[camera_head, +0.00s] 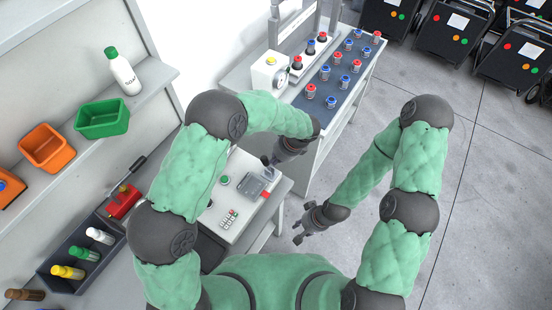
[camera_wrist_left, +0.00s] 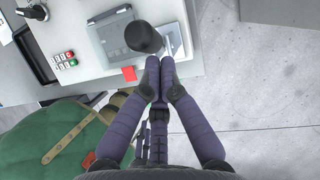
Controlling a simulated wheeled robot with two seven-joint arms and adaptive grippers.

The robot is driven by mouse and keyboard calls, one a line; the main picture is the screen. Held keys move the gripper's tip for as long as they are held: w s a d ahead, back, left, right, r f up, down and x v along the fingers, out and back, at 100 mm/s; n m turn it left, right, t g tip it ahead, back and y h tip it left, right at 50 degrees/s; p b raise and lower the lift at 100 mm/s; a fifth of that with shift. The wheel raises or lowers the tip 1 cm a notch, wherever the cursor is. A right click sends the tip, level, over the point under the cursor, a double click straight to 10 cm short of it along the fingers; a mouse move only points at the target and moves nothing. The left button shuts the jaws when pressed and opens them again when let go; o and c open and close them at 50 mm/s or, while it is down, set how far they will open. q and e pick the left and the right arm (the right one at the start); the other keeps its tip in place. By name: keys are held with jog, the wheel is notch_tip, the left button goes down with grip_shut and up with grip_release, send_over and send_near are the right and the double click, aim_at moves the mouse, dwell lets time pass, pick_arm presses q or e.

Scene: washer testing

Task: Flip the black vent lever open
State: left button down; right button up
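The black vent lever knob (camera_wrist_left: 145,37) stands out from the light-coloured tester (camera_wrist_left: 88,68) on a short metal rod, beside a grey panel. In the head view the knob (camera_head: 265,160) shows as a small dark shape above the tester. My left gripper (camera_wrist_left: 160,72) has its fingertips drawn together close to the knob and rod. I cannot tell whether they touch it, and nothing is seen between them. In the head view my left gripper (camera_head: 280,154) hangs over the tester's top end. My right gripper (camera_head: 303,228) is open and empty, over the floor to the right.
A cart (camera_head: 338,127) with red and blue valves stands just beyond. A dark tray of bottles (camera_head: 55,262) and a shelf with bins (camera_head: 102,119) lie left.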

pick_arm(q)
jog(key=shift+w+a+r+g+h+p, duration=0.2)
jog(key=shift+a+g+h+p, duration=0.15)
jog(key=shift+p, duration=0.25)
jog(key=w+a+g+h+p, duration=0.1)
jog(key=h+p, duration=0.1)
jog(key=shift+a+p, duration=0.35)
jog(key=shift+p, duration=0.05)
jog(key=shift+w+a+f+g+h+p, duration=0.15)
jog(key=shift+w+a+g+h+p, duration=0.3)
jog(key=shift+g+h, duration=0.3)
jog(key=a+f+g+h+b, duration=0.1)
jog(key=w+a+g+h+b, duration=0.1)
jog(key=h+b, duration=0.1)
jog(key=a+f+h+b, duration=0.1)
jog(key=b, duration=0.1)
jog(key=shift+w+f+m+g+h, duration=0.35)
jog(key=shift+w+m+g+h, duration=0.05)
jog(key=shift+w+a+f+b, duration=0.35)
jog(key=shift+f+b, duration=0.1)
jog(key=shift+b, duration=1.15)
jog(key=v, duration=1.2)
